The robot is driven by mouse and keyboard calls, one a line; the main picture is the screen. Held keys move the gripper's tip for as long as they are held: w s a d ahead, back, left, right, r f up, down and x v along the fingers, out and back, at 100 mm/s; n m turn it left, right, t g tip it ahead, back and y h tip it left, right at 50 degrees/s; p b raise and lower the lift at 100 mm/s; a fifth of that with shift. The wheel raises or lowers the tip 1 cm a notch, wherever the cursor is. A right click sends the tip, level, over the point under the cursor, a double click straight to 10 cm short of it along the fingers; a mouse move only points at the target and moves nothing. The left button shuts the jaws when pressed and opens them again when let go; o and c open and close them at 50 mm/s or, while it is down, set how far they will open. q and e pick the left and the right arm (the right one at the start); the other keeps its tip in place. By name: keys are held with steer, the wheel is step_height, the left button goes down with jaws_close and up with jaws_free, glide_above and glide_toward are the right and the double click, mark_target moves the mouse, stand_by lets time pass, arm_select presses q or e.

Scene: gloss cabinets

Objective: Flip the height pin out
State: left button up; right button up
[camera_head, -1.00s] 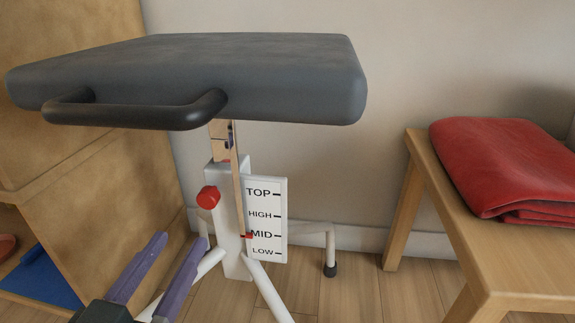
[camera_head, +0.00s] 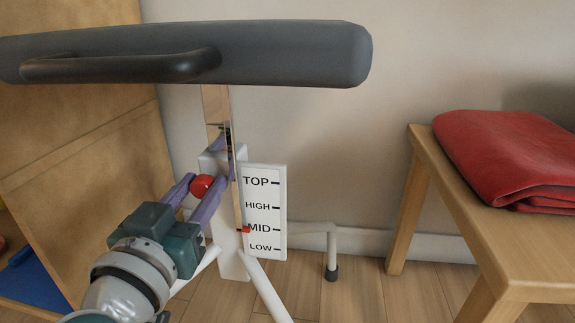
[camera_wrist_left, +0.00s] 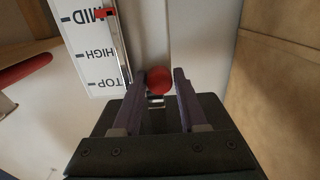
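The height pin shows as a round red knob (camera_head: 202,185) on the white post (camera_head: 234,262) under the grey padded seat (camera_head: 190,50). My left gripper (camera_head: 207,181) is at the knob, with its two purple fingers apart, one on each side. In the left wrist view the knob (camera_wrist_left: 158,81) sits between the fingertips (camera_wrist_left: 160,75), close to one finger, with a small gap at the other. I cannot tell whether either finger touches it. The white scale plate (camera_head: 265,190) reads TOP, HIGH, MID, LOW, and a red pointer (camera_head: 243,230) is at MID. My right gripper is out of view.
A black handle (camera_head: 120,68) juts from the seat's front, above my left arm. White legs (camera_head: 268,290) spread below. A wooden bench (camera_head: 500,235) with a folded red cloth (camera_head: 510,160) stands right. A wooden cabinet (camera_head: 95,170) stands left.

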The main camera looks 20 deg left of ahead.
arm_select(q)
jaws_close()
